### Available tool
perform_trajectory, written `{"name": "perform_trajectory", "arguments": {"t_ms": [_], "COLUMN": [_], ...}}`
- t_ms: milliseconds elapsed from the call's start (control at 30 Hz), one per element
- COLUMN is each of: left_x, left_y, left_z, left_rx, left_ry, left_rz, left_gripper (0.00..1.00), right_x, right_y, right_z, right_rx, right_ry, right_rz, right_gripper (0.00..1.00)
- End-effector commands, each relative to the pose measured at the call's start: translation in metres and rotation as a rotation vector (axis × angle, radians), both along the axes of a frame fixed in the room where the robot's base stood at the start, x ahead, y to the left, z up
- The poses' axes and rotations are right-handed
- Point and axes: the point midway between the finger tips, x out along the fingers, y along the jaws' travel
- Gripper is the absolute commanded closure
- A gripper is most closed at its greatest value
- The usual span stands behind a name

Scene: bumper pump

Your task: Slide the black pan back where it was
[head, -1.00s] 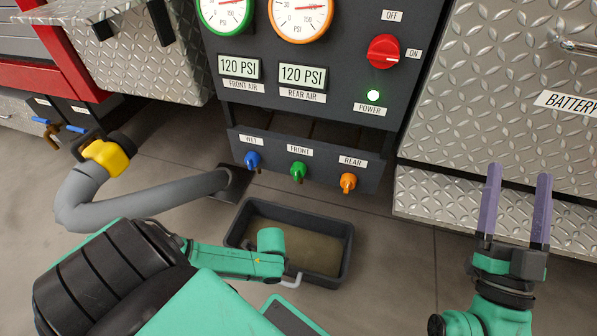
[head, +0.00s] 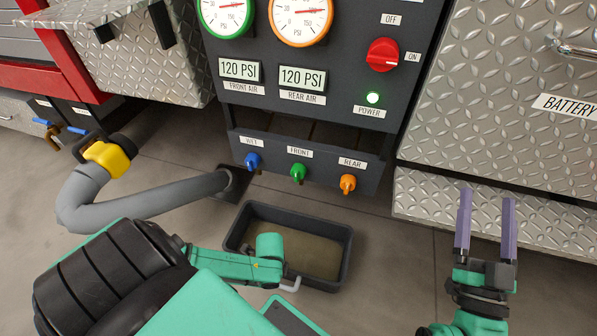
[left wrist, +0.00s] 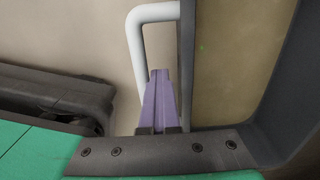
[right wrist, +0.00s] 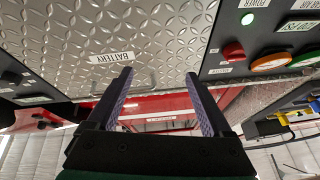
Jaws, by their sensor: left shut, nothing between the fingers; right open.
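The black pan (head: 346,262) lies on the floor below the pump panel, with brown liquid in it. Its pale handle (head: 291,285) is on the near side and also shows in the left wrist view (left wrist: 136,50). My left arm reaches over the pan's near left part and hides some of it. My left gripper (left wrist: 160,100) is shut and empty, its fingers by the handle and close to the pan's wall. I cannot tell whether they touch either. My right gripper (head: 486,222) is open and empty in the air, right of the pan.
Blue (head: 253,160), green (head: 298,172) and orange (head: 348,183) valves stick out of the panel above the pan's far side. A grey hose (head: 150,201) with a yellow coupling (head: 107,158) lies to the left. Diamond-plate cabinets (head: 500,215) stand right. Floor between pan and right gripper is clear.

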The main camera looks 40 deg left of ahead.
Motion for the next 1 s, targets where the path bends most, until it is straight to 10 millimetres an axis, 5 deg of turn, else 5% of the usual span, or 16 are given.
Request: {"name": "perform_trajectory", "arguments": {"t_ms": [1000], "left_x": [-0.011], "left_y": [-0.004], "left_z": [0.0], "left_rx": [-0.002], "left_ry": [0.003], "left_rz": [0.0], "left_gripper": [1.0], "right_x": [-0.008], "right_y": [0.007], "right_z": [-0.06], "right_rx": [-0.036], "right_ry": [0.18], "right_rz": [0.027], "right_gripper": [0.16]}}
